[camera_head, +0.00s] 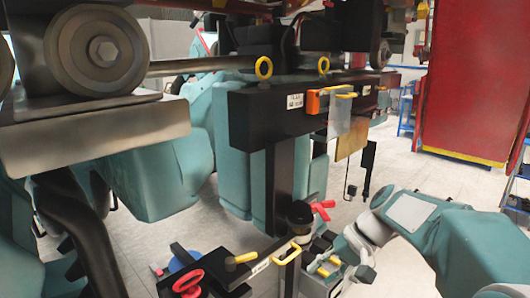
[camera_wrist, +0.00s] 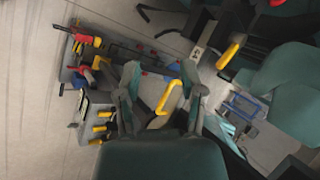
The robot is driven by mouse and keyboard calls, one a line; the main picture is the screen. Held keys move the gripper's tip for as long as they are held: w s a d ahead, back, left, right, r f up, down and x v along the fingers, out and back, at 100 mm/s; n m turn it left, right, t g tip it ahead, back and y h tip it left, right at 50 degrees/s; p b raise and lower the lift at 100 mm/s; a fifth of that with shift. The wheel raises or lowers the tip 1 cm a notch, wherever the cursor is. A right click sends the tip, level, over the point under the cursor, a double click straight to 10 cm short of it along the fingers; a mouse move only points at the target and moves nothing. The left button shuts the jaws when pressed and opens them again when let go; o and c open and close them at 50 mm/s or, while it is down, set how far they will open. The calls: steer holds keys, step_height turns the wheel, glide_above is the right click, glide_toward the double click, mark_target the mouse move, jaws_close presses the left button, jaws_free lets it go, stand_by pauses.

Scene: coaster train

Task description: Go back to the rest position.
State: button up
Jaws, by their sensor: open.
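In the head view my teal and grey arm comes in from the right. Its end (camera_head: 358,252) is low in the middle right, near the dark rig. A yellow handle (camera_head: 287,255) on the rig shows just left of it. The rest position itself is not marked in either view.
A black beam (camera_head: 250,118) with yellow rings and an orange-handled part (camera_head: 314,101) crosses above. A large grey wheel (camera_head: 97,50) fills the upper left. A red panel (camera_head: 475,80) stands right. Pale floor (camera_head: 410,170) is open between.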

steer(key=s+d+t+h, duration=0.1)
steer(key=s+t+h, duration=0.2)
steer(key=s, duration=0.6)
steer(key=s+d+n+t+h, duration=0.1)
steer(key=s+h, duration=0.3)
steer(key=s, duration=0.5)
steer(key=shift+d+f+t+h, duration=0.35)
steer(key=shift+d+t, duration=0.4)
steer(key=shift+t, duration=0.15)
stand_by(0.4)
